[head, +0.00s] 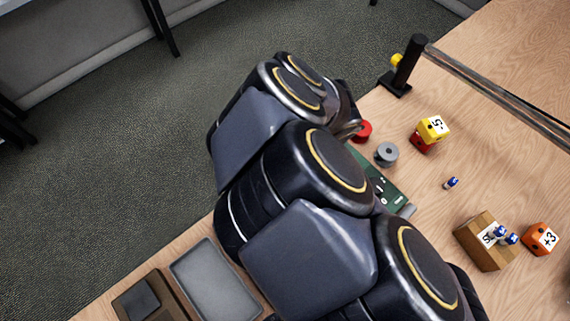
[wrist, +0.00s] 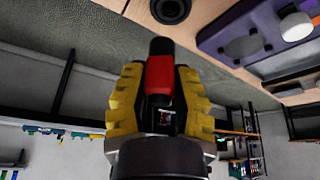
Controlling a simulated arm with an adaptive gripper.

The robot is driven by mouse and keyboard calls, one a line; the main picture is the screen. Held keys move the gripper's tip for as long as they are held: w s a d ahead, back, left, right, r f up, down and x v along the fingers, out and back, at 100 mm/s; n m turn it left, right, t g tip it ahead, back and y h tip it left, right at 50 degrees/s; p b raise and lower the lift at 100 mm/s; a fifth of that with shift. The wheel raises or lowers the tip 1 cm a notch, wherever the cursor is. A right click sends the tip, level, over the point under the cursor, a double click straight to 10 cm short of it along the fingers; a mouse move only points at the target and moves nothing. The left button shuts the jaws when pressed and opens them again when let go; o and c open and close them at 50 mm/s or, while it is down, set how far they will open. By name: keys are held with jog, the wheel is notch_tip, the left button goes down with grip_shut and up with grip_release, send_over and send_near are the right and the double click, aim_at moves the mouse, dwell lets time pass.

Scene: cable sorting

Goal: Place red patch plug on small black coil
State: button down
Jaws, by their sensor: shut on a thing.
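The red patch plug (wrist: 158,78), red with a black end, is held between the yellow fingers of my gripper (wrist: 160,92) in the wrist view. My gripper is shut on it, and the plug points up in that picture. A black round thing with a ring-like rim, which looks like the small black coil (wrist: 171,9), lies on the wood surface at the top of the wrist view. It is cut by the frame edge and is apart from the plug. In the head view my arm hides my gripper and the plug; I cannot make out the coil there.
On the wooden table are a red spool (head: 363,131), a grey spool (head: 386,154), a green board (head: 384,190), a yellow block (head: 433,128) on a red one, a wooden block (head: 478,247) and an orange block (head: 540,239). A black stand (head: 405,68) rises at the back.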

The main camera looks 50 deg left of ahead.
jog(key=shift+s+f, duration=0.2)
jog(key=shift+s, duration=0.2)
jog(key=shift+s+d+f, duration=0.1)
jog(key=shift+f, duration=2.3)
jog(key=shift+f, duration=0.1)
jog(key=c, duration=0.9)
grip_release()
